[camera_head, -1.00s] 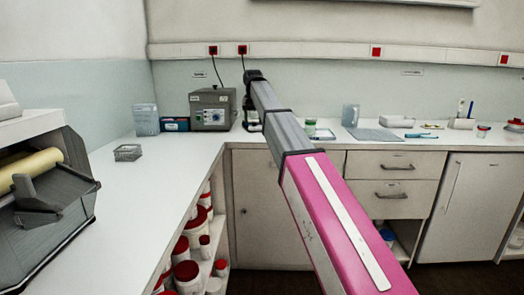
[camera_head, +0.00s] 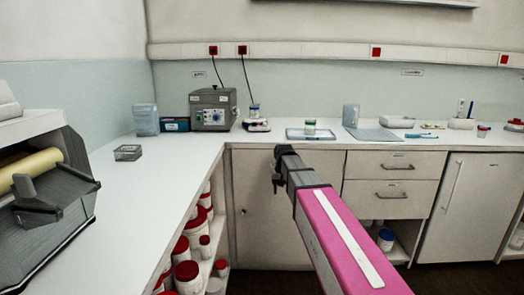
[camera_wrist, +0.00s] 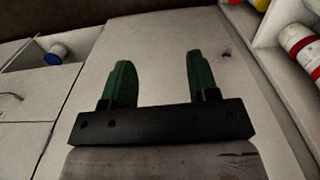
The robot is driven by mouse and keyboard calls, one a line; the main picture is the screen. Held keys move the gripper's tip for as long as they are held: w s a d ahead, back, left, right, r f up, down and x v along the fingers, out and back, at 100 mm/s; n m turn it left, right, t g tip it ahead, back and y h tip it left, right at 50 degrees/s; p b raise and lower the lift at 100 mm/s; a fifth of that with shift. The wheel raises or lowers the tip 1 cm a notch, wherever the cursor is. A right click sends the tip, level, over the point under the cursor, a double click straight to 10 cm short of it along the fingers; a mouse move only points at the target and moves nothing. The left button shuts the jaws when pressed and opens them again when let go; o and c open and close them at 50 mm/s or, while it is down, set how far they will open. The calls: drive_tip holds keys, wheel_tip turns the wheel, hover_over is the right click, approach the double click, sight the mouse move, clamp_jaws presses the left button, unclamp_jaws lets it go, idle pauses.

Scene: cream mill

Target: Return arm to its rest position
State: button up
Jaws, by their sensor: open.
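My gripper (camera_head: 276,170) is in front of the white cupboard door (camera_head: 258,215), below the counter's front edge, at the end of my grey and pink arm. In the wrist view my gripper (camera_wrist: 160,85) shows two green fingers spread apart, with nothing between them. The cupboard door (camera_wrist: 150,50) fills most of the space behind the fingers there.
The counter (camera_head: 185,158) runs along the back and left. On it stand a grey device (camera_head: 213,110), a small scale (camera_head: 256,126) with a jar on it, and a tray (camera_head: 296,134) bearing a jar (camera_head: 310,126). Red-lidded tubs (camera_head: 187,272) fill open shelves below left.

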drive_tip(key=s+d+f, duration=0.5)
drive_tip(key=s+f, duration=0.4)
drive_tip(key=s, duration=0.2)
drive_tip(key=s+d+f, duration=0.5)
drive_tip(key=s+f, duration=0.4)
drive_tip(key=s, duration=0.2)
drive_tip(key=shift+f, duration=0.15)
